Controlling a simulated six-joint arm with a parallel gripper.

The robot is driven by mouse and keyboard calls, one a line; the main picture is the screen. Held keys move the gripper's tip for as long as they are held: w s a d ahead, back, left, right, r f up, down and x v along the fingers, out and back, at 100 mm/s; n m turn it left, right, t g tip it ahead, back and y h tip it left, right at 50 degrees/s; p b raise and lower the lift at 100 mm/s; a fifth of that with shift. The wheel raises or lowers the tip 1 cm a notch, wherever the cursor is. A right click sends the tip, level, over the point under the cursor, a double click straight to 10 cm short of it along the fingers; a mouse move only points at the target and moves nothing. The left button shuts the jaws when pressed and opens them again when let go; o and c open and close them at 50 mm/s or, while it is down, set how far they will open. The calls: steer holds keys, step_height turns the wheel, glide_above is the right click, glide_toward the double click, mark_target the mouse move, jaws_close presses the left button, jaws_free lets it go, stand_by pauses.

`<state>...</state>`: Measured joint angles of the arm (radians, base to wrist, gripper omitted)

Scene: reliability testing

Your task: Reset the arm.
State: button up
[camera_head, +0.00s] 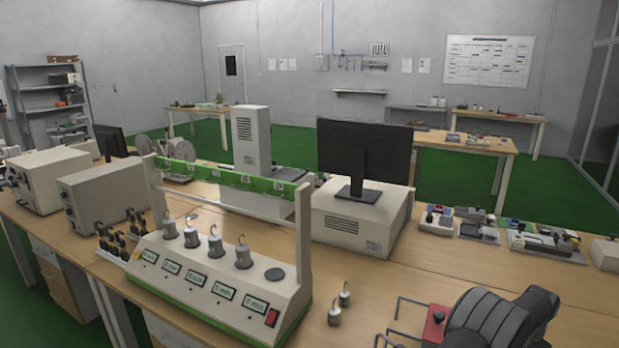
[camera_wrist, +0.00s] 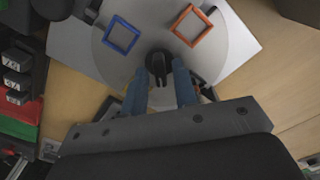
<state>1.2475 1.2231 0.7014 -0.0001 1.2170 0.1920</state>
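My gripper (camera_wrist: 160,80) shows in the wrist view with its two blue-grey fingers apart and a gap between them. I see nothing clamped in it. A dark knob-like part (camera_wrist: 158,62) shows between and just beyond the fingertips; I cannot tell whether they touch it. In the head view, dark grey rounded links, which look like part of my arm, show at the lower right; the fingers cannot be made out there.
A blue square frame (camera_wrist: 121,35) and an orange one (camera_wrist: 191,25) lie on the plate. In the head view, a test stand (camera_head: 215,275) with hooked weights fills the front bench. A monitor (camera_head: 363,155) stands behind.

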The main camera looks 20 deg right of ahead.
steer(key=shift+m, duration=0.8)
step_height(320, 180, up, 4)
steer(key=shift+r, duration=0.2)
step_height(320, 180, down, 5)
steer(key=shift+r, duration=0.1)
steer(key=shift+r+n, duration=0.15)
steer(key=shift+n, duration=0.75)
steer(key=n, duration=0.7)
